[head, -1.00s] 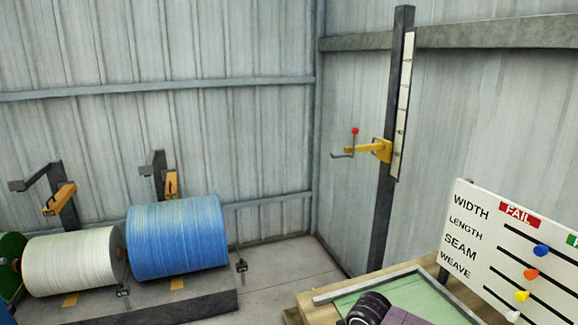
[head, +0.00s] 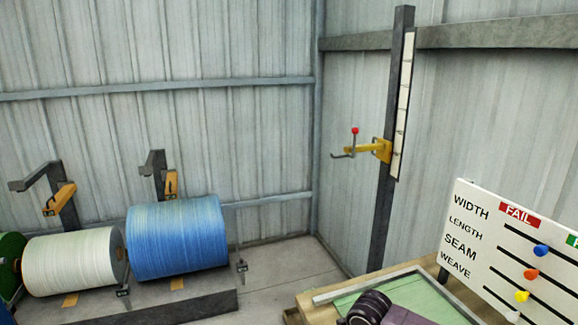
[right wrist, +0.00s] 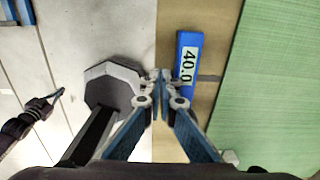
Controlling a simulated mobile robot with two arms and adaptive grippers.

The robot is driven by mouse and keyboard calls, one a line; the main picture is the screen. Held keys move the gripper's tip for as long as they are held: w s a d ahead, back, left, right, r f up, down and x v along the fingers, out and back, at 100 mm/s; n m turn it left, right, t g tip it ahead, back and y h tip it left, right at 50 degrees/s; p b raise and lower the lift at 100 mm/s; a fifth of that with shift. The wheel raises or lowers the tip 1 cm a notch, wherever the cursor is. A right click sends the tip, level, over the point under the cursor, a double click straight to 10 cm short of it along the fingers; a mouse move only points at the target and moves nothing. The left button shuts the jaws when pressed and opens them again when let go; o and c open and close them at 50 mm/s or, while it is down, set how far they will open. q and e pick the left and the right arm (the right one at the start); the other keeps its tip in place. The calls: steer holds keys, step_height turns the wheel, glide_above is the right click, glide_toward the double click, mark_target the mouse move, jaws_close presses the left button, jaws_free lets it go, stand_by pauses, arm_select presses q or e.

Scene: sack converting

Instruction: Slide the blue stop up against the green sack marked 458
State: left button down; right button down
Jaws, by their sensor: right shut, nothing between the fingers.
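The blue stop (right wrist: 187,62) shows in the right wrist view as a narrow blue block with a white label reading 40.0. It lies on a tan wooden strip, left of a green woven surface (right wrist: 265,85). I cannot tell whether that surface is the sack; no 458 mark is visible. My right gripper (right wrist: 160,76) is shut and empty, its fingertips just left of the stop; whether they touch it is unclear. In the head view, part of a green surface (head: 372,294) shows at the bottom, partly hidden by my arm.
A white board (head: 515,235) with coloured knobs stands at the right of the head view. A post (head: 385,200) with a yellow bracket (head: 376,148) rises behind the table. Blue (head: 178,238) and white (head: 73,262) rolls lie at the left.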

steer(key=shift+w+d, duration=0.2)
steer(key=shift+d, duration=0.35)
steer(key=shift+w+d, duration=0.1)
steer(key=shift+d, duration=0.2)
steer(key=shift+w+d+b, duration=0.35)
steer(key=shift+d+b, duration=0.05)
steer(key=shift+d, duration=0.5)
steer(key=shift+w+d+b, duration=0.3)
steer(key=shift+d+b, duration=0.1)
steer(key=shift+d, duration=0.45)
steer(key=shift+a, duration=0.15)
steer(key=shift+s+a, duration=0.3)
steer(key=shift+a, duration=0.4)
steer(key=shift+a+r, duration=0.1)
steer(key=shift+a, duration=0.05)
steer(key=shift+s+r+p, duration=0.1)
steer(key=shift+r+p, duration=2.35)
steer(key=shift+r, duration=1.5)
steer(key=shift+f, duration=0.1)
